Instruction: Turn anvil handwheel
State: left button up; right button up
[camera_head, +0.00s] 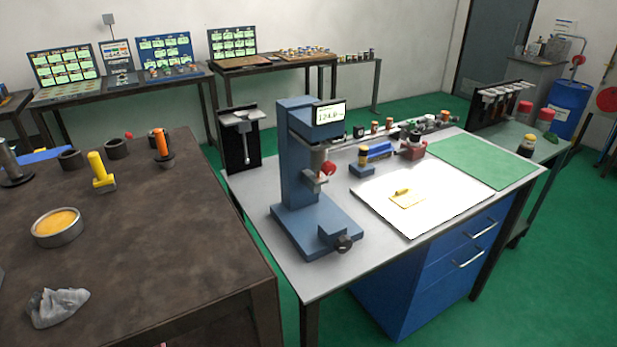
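A blue bench instrument (296,160) with a lit display (330,114) stands upright on the near left part of the grey workbench. A dark round knob (343,243) sits at the front of its base, on a small blue block; it looks like the anvil handwheel, but I cannot be sure. A red round part (328,168) shows higher up, beside the spindle under the head. Neither of my grippers is in view, and nothing touches the instrument.
A brown table (130,240) at left holds a yellow-handled tool (101,172), a round tin (58,228) and a grey crumpled cloth (57,306). A white sheet (440,210) and a green mat (482,162) lie right of the instrument. Green floor separates the tables.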

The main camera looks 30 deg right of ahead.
aim_at(343, 244)
jog(key=i+l+z, duration=0.15)
jog(key=l, duration=0.25)
jog(key=l+z, duration=0.2)
jog(key=l, duration=0.25)
jog(key=i+l+z, duration=0.15)
jog(key=l, duration=0.2)
jog(key=i+l+z, duration=0.35)
jog(key=l, duration=0.35)
jog(key=i, duration=0.1)
